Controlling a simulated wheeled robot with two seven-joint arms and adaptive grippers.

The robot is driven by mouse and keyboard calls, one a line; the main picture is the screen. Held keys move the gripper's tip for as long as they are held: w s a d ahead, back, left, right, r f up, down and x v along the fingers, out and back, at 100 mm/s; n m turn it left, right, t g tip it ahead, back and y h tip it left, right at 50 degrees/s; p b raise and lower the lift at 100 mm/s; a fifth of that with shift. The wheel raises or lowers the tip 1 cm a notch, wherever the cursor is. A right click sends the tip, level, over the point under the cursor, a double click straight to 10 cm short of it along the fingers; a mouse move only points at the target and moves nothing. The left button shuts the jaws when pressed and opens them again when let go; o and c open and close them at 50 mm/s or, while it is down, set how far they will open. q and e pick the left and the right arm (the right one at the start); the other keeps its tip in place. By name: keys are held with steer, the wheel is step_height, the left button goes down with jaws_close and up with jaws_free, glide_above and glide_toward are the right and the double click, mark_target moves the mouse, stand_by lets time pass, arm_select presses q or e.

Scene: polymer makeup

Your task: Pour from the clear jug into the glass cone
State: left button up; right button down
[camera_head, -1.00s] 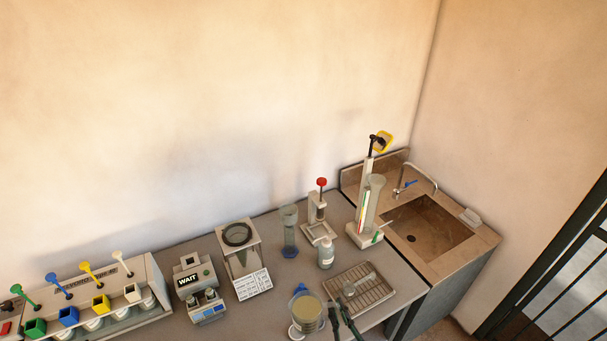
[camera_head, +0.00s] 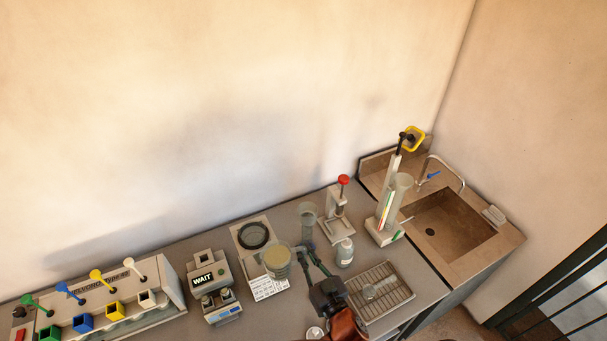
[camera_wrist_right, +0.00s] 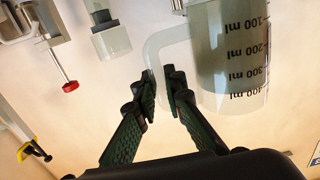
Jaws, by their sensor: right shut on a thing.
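The clear jug (camera_head: 277,264) holds a yellowish content and is up in the air in front of the ring stand. My right gripper (camera_head: 303,248) is shut on its handle, at the jug's right. In the right wrist view the jug (camera_wrist_right: 228,60) shows inverted ml marks, and my right fingers (camera_wrist_right: 160,95) close around its handle. The glass cone sits in the pale stand with a dark ring (camera_head: 253,236); the jug hides most of the cone. Whether the jug is over the ring or only in front of it, I cannot tell. My left gripper is not in view.
A clear cylinder (camera_head: 308,218) stands just behind my gripper. A bottle (camera_head: 344,252), a red-knobbed press (camera_head: 339,215) and a wire rack (camera_head: 380,292) are to the right. A "WAIT" device (camera_head: 208,285) is left of the stand. The sink (camera_head: 447,228) is at far right.

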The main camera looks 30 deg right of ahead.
arm_select(q)
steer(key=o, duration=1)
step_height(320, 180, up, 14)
steer(key=p, duration=1.2)
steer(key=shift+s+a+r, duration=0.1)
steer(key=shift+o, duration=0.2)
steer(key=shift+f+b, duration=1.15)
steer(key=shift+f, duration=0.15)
arm_select(e)
steer(key=w+d+r+n, duration=0.2)
steer(key=w+d+r, duration=0.1)
steer(key=w+r, duration=0.3)
steer(key=w+d+r+n, duration=0.1)
steer(key=w+d+r, duration=0.2)
steer(key=w+r, duration=0.3)
steer(key=shift+w+n+g, duration=0.4)
steer(key=shift+w, duration=0.25)
